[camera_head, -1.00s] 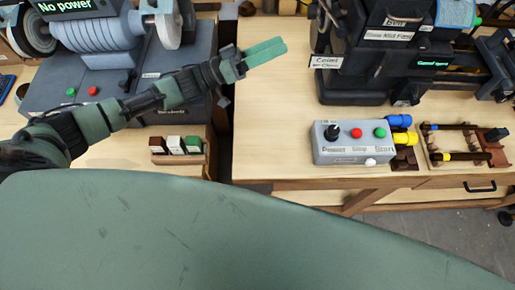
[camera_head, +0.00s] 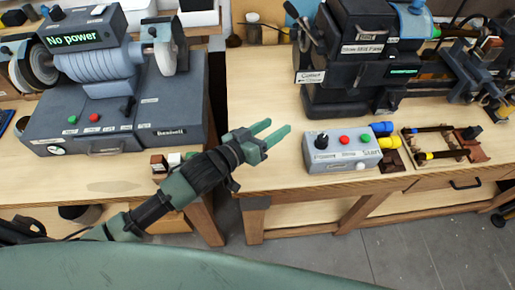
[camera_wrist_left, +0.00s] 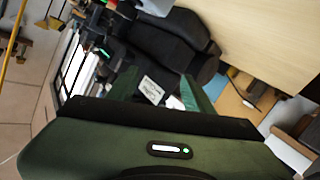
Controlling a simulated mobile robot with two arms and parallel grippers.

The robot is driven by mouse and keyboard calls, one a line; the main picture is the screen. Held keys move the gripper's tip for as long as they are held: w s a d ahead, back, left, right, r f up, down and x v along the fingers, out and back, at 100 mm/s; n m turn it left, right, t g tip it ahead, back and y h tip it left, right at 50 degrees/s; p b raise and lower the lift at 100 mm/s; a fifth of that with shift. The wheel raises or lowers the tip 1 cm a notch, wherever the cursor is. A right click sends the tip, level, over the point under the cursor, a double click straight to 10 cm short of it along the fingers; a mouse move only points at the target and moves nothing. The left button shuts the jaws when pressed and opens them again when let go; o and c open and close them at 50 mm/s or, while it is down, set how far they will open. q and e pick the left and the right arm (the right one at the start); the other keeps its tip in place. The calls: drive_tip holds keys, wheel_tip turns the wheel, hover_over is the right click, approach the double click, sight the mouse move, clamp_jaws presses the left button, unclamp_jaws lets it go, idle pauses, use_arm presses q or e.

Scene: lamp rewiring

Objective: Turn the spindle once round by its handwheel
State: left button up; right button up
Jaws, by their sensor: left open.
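The lathe headstock (camera_head: 352,60) is the dark machine at the back of the right bench. A dark round part with a lever (camera_head: 305,36) shows at its left end; I cannot tell for sure whether this is the spindle's handwheel. My left gripper (camera_head: 280,124) is open and empty, in front of the headstock and left of the grey control box, apart from both. In the left wrist view its green fingers (camera_wrist_left: 160,82) stand apart, with dark machine parts (camera_wrist_left: 165,42) beyond them. My right gripper is not in view.
The grey control box (camera_head: 343,150) has a black knob, red and green buttons. A wooden frame (camera_head: 440,143) lies right of it. A grey bench grinder (camera_head: 110,100) reading "No power" stands on the left bench. A gap separates the benches. Bare wood (camera_head: 255,95) lies left of the headstock.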

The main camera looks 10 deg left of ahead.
use_arm(q)
drive_tip(key=s+a+f+g+y, duration=0.1)
drive_tip(key=s+a+f+y, duration=0.2)
drive_tip(key=s+f, duration=0.1)
drive_tip(key=shift+s+g, duration=0.2)
drive_tip(key=shift+g, duration=0.2)
drive_tip(key=shift+r, duration=0.1)
